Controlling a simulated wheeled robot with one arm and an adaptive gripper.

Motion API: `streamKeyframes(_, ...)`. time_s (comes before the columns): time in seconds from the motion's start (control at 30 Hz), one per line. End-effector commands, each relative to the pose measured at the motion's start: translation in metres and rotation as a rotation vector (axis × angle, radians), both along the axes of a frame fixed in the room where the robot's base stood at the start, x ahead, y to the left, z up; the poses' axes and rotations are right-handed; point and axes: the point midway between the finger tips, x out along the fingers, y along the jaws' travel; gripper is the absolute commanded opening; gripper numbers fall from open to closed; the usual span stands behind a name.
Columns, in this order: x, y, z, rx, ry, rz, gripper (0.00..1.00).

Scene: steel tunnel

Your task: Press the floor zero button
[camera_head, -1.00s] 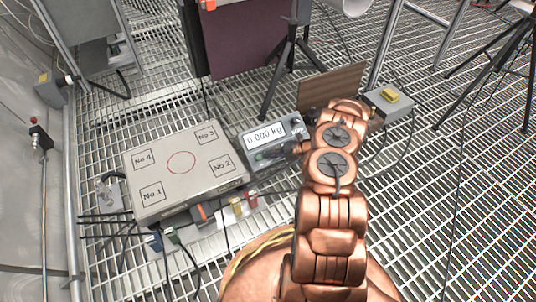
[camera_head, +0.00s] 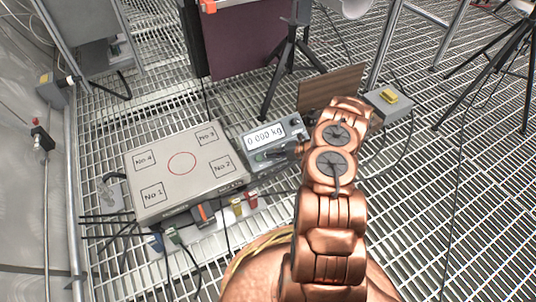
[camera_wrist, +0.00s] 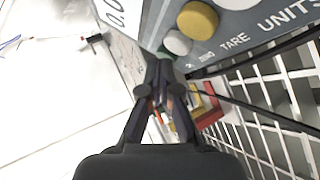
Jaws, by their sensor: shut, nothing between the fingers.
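The scale indicator (camera_head: 275,138) is a grey box whose display (camera_head: 265,136) reads 0.000 kg. In the wrist view its panel (camera_wrist: 235,28) carries a large yellow button (camera_wrist: 198,19), a smaller pale grey button (camera_wrist: 178,42) and a green button (camera_wrist: 163,52), with the words TARE and UNITS printed along the edge. A small label near the fingers is not clearly readable. My gripper (camera_wrist: 165,72) is shut and empty, its tips at the green button and partly covering it. I cannot tell whether they touch it. In the head view my gripper (camera_head: 275,154) is at the front of the indicator.
The weighing platform (camera_head: 210,172), with corners marked No 1 to No 4, lies left of the indicator. Cables and coloured connectors lie in front on the grating.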

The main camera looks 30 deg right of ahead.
Motion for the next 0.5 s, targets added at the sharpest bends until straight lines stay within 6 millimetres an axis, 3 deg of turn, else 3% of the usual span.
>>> streamKeyframes(0.5, -0.024, 0.002, 0.037, 0.000, 0.000, -0.001, 0.00)
